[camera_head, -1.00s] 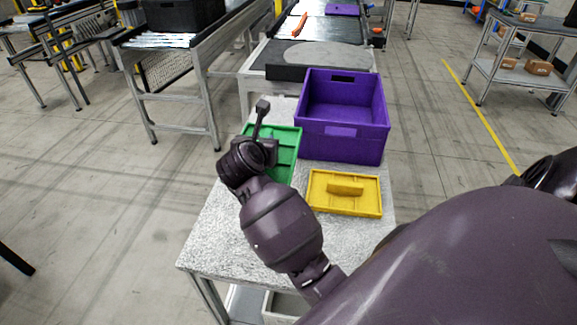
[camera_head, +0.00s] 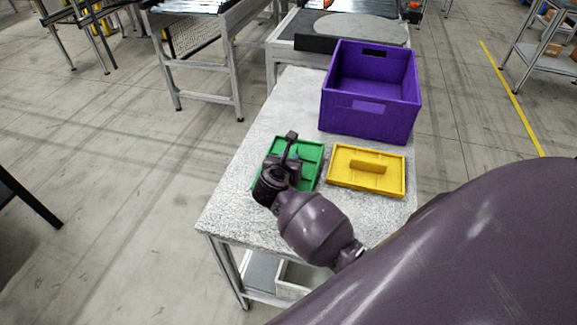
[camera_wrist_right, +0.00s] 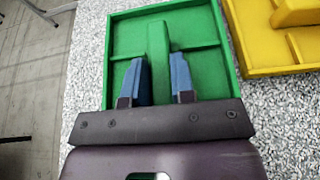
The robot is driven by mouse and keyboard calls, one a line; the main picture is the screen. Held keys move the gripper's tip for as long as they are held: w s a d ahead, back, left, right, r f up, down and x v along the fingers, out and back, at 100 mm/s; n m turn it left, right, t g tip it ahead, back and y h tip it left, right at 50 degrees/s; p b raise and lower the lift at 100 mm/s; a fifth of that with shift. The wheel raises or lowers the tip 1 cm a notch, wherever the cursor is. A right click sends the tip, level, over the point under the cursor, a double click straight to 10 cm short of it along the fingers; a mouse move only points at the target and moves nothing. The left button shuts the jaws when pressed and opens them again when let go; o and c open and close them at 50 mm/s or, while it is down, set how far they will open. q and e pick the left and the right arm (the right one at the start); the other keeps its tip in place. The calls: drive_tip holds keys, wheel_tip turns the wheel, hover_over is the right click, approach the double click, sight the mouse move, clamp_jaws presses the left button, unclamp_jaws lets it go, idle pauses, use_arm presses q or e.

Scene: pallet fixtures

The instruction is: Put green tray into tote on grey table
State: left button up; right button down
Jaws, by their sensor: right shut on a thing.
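The green tray (camera_head: 309,155) is at the left of the yellow tray on the speckled grey table (camera_head: 240,213). My right gripper (camera_head: 290,152) is over it. In the right wrist view, the gripper (camera_wrist_right: 160,80) has its two fingers on either side of the raised middle handle of the green tray (camera_wrist_right: 205,25), and it is shut on that handle. I cannot tell whether the tray touches the table. The purple tote (camera_head: 370,120) stands upright at the far right of the table, apart from the green tray, and its visible inside looks empty. My left gripper is not in view.
The yellow tray (camera_head: 345,182) with a raised handle lies close to the right of the green tray, in front of the tote. A conveyor (camera_head: 310,43) stands behind the table. The table's left part is bare.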

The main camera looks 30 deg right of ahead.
drive_tip(key=shift+f, duration=1.15)
drive_tip(key=shift+f, duration=0.15)
drive_tip(key=c, duration=1)
unclamp_jaws()
drive_tip(key=shift+o, duration=0.2)
